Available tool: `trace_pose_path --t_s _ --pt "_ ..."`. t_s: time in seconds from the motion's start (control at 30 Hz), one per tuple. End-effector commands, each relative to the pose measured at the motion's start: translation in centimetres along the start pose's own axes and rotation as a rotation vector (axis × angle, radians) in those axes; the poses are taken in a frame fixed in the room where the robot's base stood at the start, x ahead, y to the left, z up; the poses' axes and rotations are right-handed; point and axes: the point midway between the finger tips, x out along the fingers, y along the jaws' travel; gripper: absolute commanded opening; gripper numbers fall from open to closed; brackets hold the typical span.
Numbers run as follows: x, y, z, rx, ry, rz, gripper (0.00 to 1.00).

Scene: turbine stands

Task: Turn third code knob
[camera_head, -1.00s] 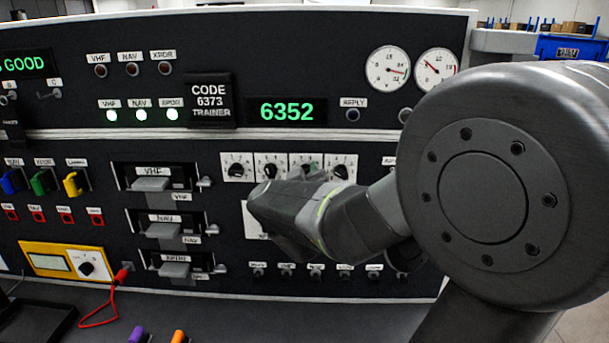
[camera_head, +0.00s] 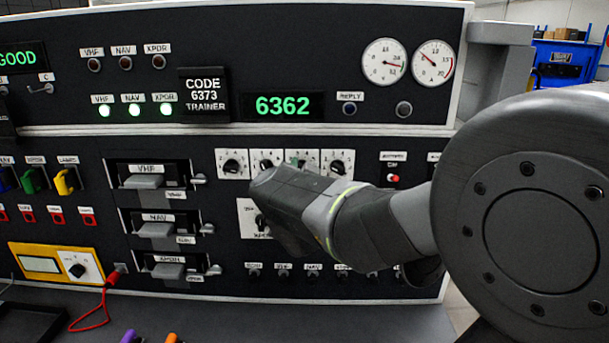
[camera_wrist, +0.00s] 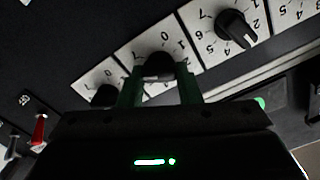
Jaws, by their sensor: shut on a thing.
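Four black code knobs on white dial plates stand in a row under the green display (camera_head: 282,106), which reads 6362. My gripper (camera_wrist: 161,80) is shut on the third code knob (camera_wrist: 158,65), with one green finger on each side of it. In the head view my gripper's body hides most of that knob. The second code knob (camera_wrist: 236,28) is free, and so is the fourth code knob (camera_wrist: 104,96). The first code knob (camera_head: 232,167) shows clearly in the head view. A black placard (camera_head: 205,95) reads "CODE 6373 TRAINER".
A red switch (camera_head: 393,178) is right of the knobs. Drawer-like VHF, NAV and XPDR units with grey handles (camera_head: 145,181) are on the left. A yellow meter (camera_head: 56,264) with a red lead (camera_head: 95,310) is at lower left. Three green lamps (camera_head: 135,110) are lit.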

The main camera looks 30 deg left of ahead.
Motion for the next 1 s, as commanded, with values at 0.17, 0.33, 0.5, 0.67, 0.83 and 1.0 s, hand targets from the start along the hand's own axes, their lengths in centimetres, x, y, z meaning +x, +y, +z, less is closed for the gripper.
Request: trace_pose_path --t_s 0.17,0.33,0.5,0.67,0.83,1.0 --pt "-0.01 0.23 0.25 0.147 0.000 0.001 0.08" --pt "-0.03 0.28 0.26 0.261 -0.001 0.001 0.08" --pt "-0.02 0.30 0.26 0.341 -0.002 0.002 0.08" --pt "-0.02 0.29 0.24 0.385 -0.002 0.002 0.08" --pt "-0.02 0.28 0.23 0.405 -0.002 0.002 0.08" --pt "-0.02 0.27 0.22 0.408 -0.002 0.002 0.08"
